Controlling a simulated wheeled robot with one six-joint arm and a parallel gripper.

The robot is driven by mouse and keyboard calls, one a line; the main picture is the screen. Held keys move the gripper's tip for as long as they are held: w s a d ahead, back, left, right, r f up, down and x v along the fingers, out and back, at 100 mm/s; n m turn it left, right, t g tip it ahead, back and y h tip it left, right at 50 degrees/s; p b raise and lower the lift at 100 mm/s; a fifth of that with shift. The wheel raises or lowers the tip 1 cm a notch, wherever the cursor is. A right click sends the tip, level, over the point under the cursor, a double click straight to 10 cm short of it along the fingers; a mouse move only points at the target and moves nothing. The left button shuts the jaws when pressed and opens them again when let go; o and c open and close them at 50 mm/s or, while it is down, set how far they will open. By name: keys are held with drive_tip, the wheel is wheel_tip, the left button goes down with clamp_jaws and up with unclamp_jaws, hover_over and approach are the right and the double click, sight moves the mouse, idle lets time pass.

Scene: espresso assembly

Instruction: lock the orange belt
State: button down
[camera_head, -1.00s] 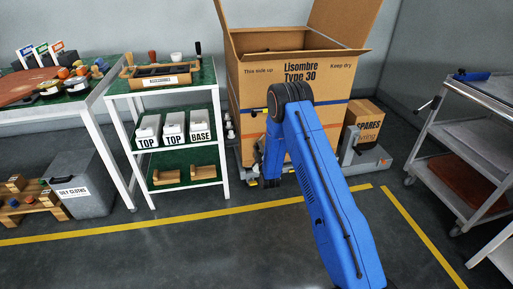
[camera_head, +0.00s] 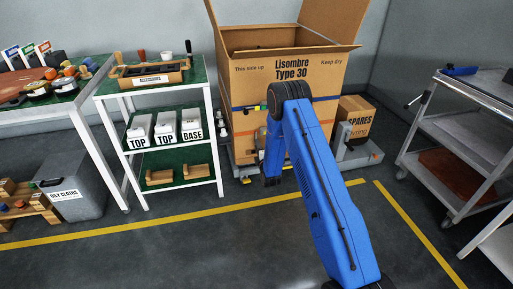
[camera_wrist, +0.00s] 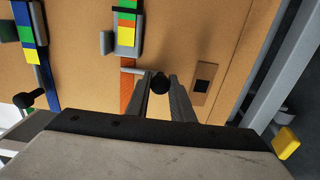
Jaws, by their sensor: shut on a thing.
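The orange belt (camera_wrist: 127,92) runs along the face of the big carton (camera_wrist: 200,30) in the wrist view. Its grey buckle (camera_wrist: 128,47) bears green and yellow marks. A thin grey lever (camera_wrist: 135,71) reaches from the buckle area to a black knob (camera_wrist: 160,83). My gripper (camera_wrist: 160,88) is shut on this knob, close to the carton face.
A blue belt (camera_wrist: 40,85) with a similar buckle and black knob lies left in the wrist view. The spares box (camera_head: 355,122) stands right of the carton. A green-topped shelf rack (camera_head: 205,85) is left, a grey cart (camera_head: 470,100) right. Floor in front is clear.

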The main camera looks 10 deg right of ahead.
idle(0.4)
drive_tip(key=c, duration=1.6)
unclamp_jaws()
drive_tip(key=shift+o, duration=0.2)
drive_tip(key=shift+s, duration=0.1)
drive_tip(key=s, duration=1.7)
drive_tip(key=shift+s, duration=0.15)
